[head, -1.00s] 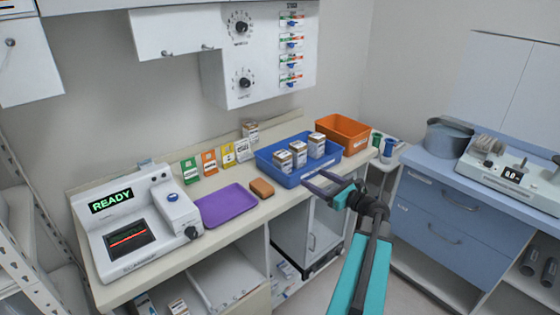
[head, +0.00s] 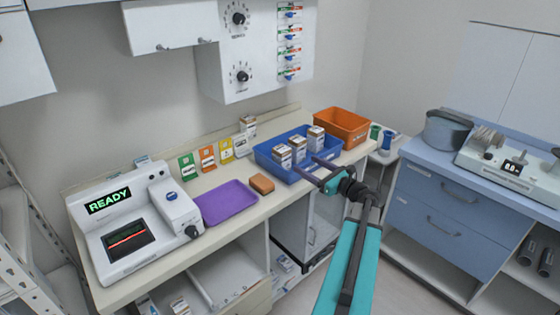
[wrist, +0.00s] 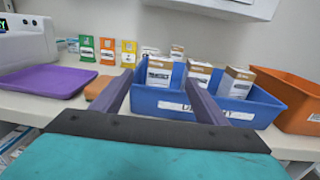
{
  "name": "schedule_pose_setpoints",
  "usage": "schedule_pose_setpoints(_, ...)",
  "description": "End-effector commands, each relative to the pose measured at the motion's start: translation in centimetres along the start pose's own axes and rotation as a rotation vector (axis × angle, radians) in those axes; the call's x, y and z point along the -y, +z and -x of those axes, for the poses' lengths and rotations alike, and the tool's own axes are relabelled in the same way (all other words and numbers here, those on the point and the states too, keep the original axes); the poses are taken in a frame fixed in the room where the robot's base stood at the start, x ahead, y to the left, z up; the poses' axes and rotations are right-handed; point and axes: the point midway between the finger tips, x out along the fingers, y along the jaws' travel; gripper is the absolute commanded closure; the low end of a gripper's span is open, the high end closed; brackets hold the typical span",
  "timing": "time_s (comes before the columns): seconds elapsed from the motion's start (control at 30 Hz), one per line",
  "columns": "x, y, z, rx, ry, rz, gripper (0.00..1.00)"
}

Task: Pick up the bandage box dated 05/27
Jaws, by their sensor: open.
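Three white boxes with brown tops stand in the blue bin: a left box (head: 282,155), a middle box (head: 298,148) and a right box (head: 316,138). In the wrist view they show as left (wrist: 158,72), middle (wrist: 198,73) and right (wrist: 236,82). Their dates are too small to read, so I cannot tell which is 05/27. My gripper (head: 306,166) is open and empty at the front of the blue bin (head: 285,173). In the wrist view the left box shows between its fingers (wrist: 159,80).
A purple tray (head: 229,203) and an orange-brown block (head: 262,184) lie left of the bin. An orange bin (head: 343,126) stands to its right. A white device (head: 135,225) fills the counter's left end.

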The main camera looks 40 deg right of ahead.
Motion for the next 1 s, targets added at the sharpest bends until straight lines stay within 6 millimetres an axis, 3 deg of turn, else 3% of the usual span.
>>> schedule_pose_setpoints(0.5, 0.2, 0.1, -6.6, 0.000, -0.001, 0.000, 0.33)
schedule_pose_setpoints(1.0, 0.2, 0.0, -7.1, 0.000, -0.002, 0.000, 0.33)
